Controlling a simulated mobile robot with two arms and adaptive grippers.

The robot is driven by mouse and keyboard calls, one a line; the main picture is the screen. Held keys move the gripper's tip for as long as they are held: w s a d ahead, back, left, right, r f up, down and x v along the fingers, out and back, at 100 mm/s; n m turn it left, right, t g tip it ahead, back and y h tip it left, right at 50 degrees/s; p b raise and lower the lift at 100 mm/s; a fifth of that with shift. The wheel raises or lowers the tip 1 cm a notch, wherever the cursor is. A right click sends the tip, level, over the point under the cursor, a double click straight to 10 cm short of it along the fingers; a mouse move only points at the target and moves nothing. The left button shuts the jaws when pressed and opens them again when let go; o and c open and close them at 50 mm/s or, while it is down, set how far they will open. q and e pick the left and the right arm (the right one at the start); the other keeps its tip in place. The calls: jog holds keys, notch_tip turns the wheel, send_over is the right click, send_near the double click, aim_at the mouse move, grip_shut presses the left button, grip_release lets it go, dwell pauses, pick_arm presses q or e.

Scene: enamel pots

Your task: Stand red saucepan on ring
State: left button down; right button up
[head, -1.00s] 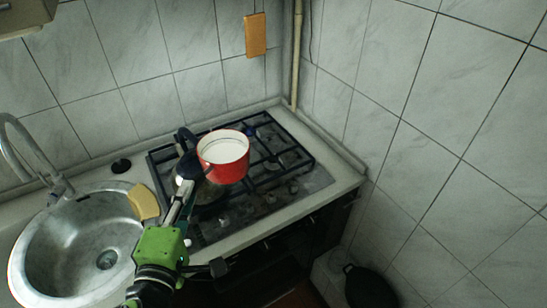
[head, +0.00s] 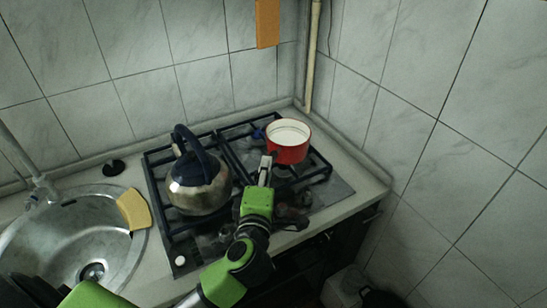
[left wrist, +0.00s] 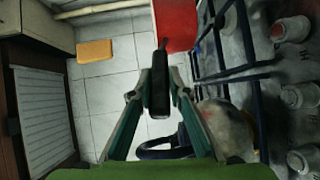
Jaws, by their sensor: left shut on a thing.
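The red saucepan (head: 287,145), white inside and upright, is over the right-hand rear part of the black hob grate (head: 318,172). My left gripper (head: 266,167) is shut on its dark handle, on the near side of the pan. In the left wrist view the handle (left wrist: 160,88) lies between the fingers of the left gripper (left wrist: 159,98), with the red pan wall (left wrist: 174,24) beyond. The pan's base is close to the grate bars; I cannot tell if it touches them. The ring below it is mostly hidden. My right gripper is not in view.
A steel kettle (head: 197,187) with a dark handle stands on the grate's left side, close to my left gripper. The sink (head: 60,235) and a yellow sponge (head: 134,209) are further left. Tiled walls (head: 430,120) close in behind and right.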

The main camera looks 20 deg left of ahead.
pick_arm(q)
jog(key=w, duration=0.1)
jog(key=w+n+y, duration=0.1)
jog(key=shift+w+a+r, duration=0.15)
jog(key=shift+w+r, duration=0.2)
jog(key=shift+w, duration=0.05)
jog(key=shift+w+f+g+y, duration=0.15)
jog(key=shift+w+g+y, duration=0.15)
jog(key=shift+w+g, duration=0.1)
notch_tip(320, 180, down, 6)
jog(key=b, duration=0.6)
jog(key=shift+a+f+b, duration=0.1)
jog(key=shift+f+b, duration=0.3)
jog(key=shift+b, duration=0.05)
jog(key=c, duration=1.8)
grip_release()
jog(key=shift+s, duration=0.15)
jog(key=v, duration=1.2)
